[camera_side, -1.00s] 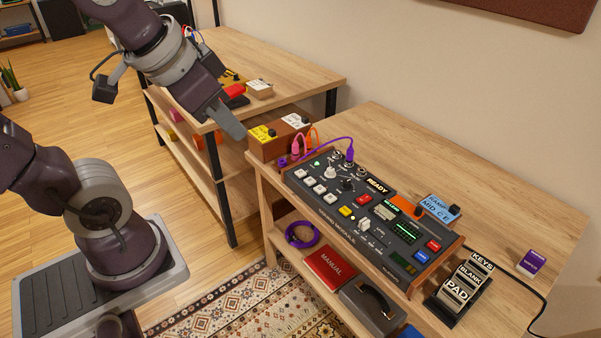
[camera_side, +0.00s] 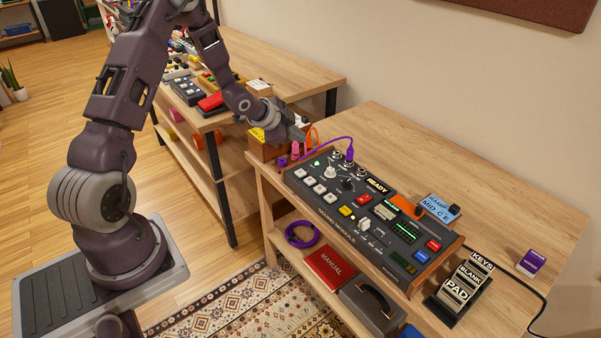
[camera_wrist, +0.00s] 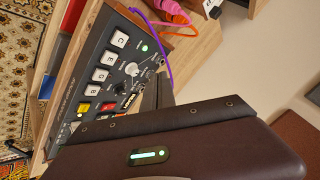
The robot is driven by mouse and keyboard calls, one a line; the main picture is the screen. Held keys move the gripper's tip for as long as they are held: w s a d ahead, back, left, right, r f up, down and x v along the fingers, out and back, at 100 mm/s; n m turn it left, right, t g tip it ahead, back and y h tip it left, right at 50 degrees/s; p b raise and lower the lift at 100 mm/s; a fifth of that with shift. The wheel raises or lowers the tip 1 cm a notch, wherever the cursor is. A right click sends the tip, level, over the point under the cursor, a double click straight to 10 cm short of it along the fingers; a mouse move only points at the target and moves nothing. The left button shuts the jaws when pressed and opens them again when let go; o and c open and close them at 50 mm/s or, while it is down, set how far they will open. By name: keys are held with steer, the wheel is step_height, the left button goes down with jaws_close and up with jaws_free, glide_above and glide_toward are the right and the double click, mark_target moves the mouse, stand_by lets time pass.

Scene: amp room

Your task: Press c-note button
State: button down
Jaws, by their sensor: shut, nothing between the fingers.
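The sound module (camera_side: 345,228) is a dark panel with wooden sides on the near table. Its row of white square buttons runs along the left part. The C button (camera_wrist: 119,39) is the end button of that row in the wrist view, beside a green light (camera_wrist: 143,47). In the side view the C button (camera_side: 298,173) appears at the row's upper left end. My gripper (camera_side: 301,136) is shut and empty, near the cable plugs at the module's far left end, apart from the C button. In the wrist view the dark fingers (camera_wrist: 158,92) point at the panel.
E (camera_wrist: 109,58) and G (camera_wrist: 100,74) buttons sit close beside C. A purple cable (camera_side: 340,139) and pink and orange plugs (camera_side: 295,148) rise near my gripper. A wooden box (camera_side: 262,150) stands behind.

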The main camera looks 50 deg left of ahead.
mark_target(298, 174)
steer(key=shift+a+f, duration=0.1)
steer(key=shift+f, duration=0.2)
steer(key=shift+f, duration=0.1)
steer(key=shift+f, duration=4.3)
steer(key=shift+f, duration=0.1)
steer(key=shift+f, duration=0.3)
steer(key=shift+f, duration=0.5)
steer(key=shift+r, duration=0.9)
